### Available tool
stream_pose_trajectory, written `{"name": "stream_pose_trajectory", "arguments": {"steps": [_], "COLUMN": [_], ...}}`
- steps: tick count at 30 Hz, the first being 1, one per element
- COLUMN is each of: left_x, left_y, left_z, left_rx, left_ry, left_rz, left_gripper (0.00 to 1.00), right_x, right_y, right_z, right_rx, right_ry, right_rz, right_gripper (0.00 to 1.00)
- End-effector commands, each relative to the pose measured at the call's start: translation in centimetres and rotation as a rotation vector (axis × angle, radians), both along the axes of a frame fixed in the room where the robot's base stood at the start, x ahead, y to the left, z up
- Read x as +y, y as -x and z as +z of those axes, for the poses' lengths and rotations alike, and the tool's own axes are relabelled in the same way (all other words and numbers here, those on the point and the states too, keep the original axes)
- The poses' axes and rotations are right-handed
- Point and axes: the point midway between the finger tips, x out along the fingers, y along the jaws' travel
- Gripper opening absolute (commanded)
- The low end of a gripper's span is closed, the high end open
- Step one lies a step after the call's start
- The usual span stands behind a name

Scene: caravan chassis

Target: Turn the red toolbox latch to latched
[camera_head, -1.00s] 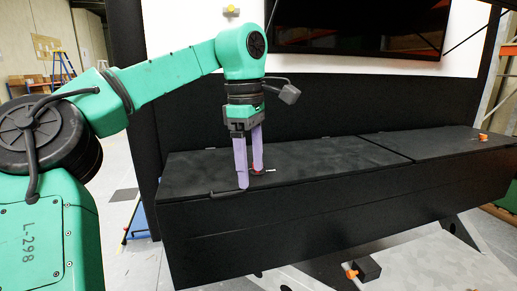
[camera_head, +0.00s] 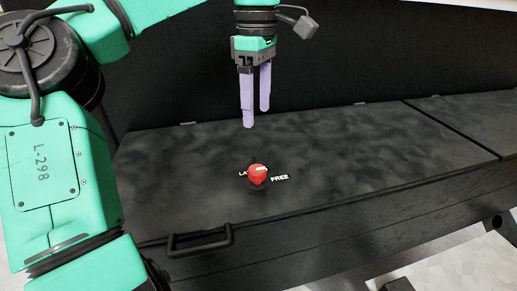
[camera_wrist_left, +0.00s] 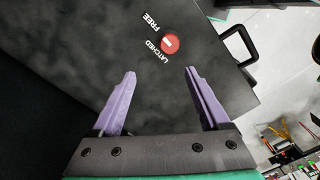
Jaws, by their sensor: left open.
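The red latch (camera_head: 257,174) is a round knob with a white mark, standing on the black toolbox lid (camera_head: 340,155). Printed words flank it: FREE on its right and a partly hidden word starting "LA" on its left. In the left wrist view the red knob (camera_wrist_left: 170,44) shows the words FREE and LATCHED beside it. I cannot tell surely which word its white mark points to. My left gripper (camera_head: 256,118) is open and empty, fingers pointing down, above the lid and apart from the knob. My right gripper is not in view.
A black handle (camera_head: 200,241) sticks out at the lid's front edge, left of the knob. A seam (camera_head: 450,130) divides the lid from another black panel on the right. A dark upright wall stands behind. The lid around the knob is clear.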

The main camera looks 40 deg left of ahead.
Motion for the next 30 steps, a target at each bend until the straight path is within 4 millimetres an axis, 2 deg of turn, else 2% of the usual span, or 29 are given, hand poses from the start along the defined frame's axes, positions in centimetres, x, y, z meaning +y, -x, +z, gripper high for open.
{"name": "stream_pose_trajectory", "arguments": {"steps": [6, 9, 12, 15, 20, 26, 29, 30], "left_x": [-0.2, -0.2, -0.2, -0.2, -0.2, -0.2, -0.2, -0.2], "left_y": [0.2, 0.2, 0.2, 0.2, 0.2, 0.2, 0.2, 0.2], "left_z": [-5.0, -7.6, -10.1, -11.9, -13.4, -13.5, -13.5, -13.5], "left_rx": [0.001, 0.003, 0.002, 0.001, -0.002, -0.002, -0.002, -0.002], "left_ry": [0.005, 0.005, 0.004, 0.003, 0.002, 0.000, 0.000, 0.000], "left_rz": [-0.007, -0.006, -0.004, -0.003, -0.002, -0.002, -0.002, -0.002], "left_gripper": [0.79, 0.79, 0.79, 0.79, 0.79, 0.79, 0.44, 0.29], "right_x": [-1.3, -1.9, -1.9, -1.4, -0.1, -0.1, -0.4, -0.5], "right_y": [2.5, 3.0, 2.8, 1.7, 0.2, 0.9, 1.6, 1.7], "right_z": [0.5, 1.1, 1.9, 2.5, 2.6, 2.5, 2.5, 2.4], "right_rx": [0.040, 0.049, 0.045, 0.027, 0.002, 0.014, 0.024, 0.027], "right_ry": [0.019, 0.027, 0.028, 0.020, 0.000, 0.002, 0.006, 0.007], "right_rz": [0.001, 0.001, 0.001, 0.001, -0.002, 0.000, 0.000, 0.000], "right_gripper": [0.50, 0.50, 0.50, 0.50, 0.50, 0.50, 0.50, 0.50]}}
